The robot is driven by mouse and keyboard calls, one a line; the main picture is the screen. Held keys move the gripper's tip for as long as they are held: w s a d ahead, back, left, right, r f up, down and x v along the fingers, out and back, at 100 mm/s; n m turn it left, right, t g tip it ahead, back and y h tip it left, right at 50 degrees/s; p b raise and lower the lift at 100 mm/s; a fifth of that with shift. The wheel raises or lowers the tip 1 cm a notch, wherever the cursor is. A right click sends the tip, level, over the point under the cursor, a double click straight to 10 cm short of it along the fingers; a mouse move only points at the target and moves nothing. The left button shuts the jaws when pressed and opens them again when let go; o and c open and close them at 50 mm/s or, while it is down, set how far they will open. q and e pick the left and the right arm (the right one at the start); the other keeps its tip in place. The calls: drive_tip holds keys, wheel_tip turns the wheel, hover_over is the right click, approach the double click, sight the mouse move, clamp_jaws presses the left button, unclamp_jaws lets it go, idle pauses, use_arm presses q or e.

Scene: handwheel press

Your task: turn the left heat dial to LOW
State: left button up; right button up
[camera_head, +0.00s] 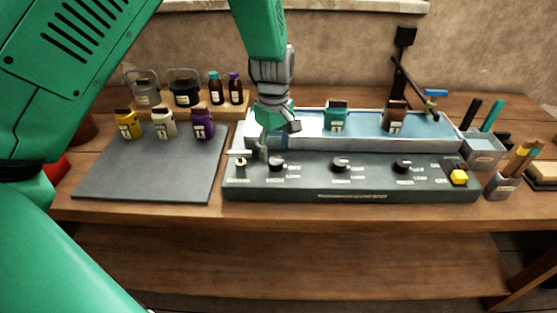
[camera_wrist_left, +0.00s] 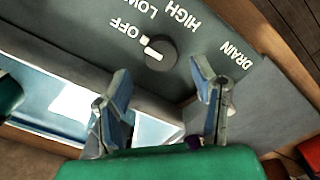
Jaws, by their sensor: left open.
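The left heat dial (camera_head: 277,164) is a round black knob on the dark front panel, below the left end of the water bath. In the left wrist view the dial (camera_wrist_left: 162,54) has its white pointer toward the OFF label (camera_wrist_left: 127,30); the LOW label (camera_wrist_left: 139,6) and HIGH label (camera_wrist_left: 180,17) lie farther round. My left gripper (camera_head: 276,140) is open just above and behind the dial. In the wrist view its two fingers (camera_wrist_left: 160,85) stand apart on either side of the dial, with no clear contact. My right gripper is not in view.
The panel (camera_head: 350,197) also carries two more dials (camera_head: 341,165) (camera_head: 402,166), a drain lever (camera_head: 239,156) at left and a yellow knob (camera_head: 459,177) at right. Jars hang in the bath (camera_head: 370,124). A grey mat (camera_head: 150,175) with several bottles lies left.

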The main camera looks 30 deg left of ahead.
sight(275, 160)
use_arm(q)
drive_tip(key=f, duration=0.1)
drive_tip(key=a+f, duration=0.1)
drive_tip(key=f, duration=0.1)
drive_tip(key=shift+s, duration=0.15)
drive_tip(key=shift+s+f, duration=0.1)
drive_tip(key=shift+f, duration=0.25)
drive_tip(key=shift+d+f, duration=0.15)
drive_tip(key=shift+d, duration=1.25)
drive_tip(key=shift+c, duration=0.3)
drive_tip(key=shift+a, duration=0.25)
drive_tip(key=c, duration=0.7)
drive_tip(key=shift+a, duration=0.35)
drive_tip(key=c, duration=0.4)
drive_tip(key=shift+a, duration=0.4)
drive_tip(key=shift+d, duration=0.15)
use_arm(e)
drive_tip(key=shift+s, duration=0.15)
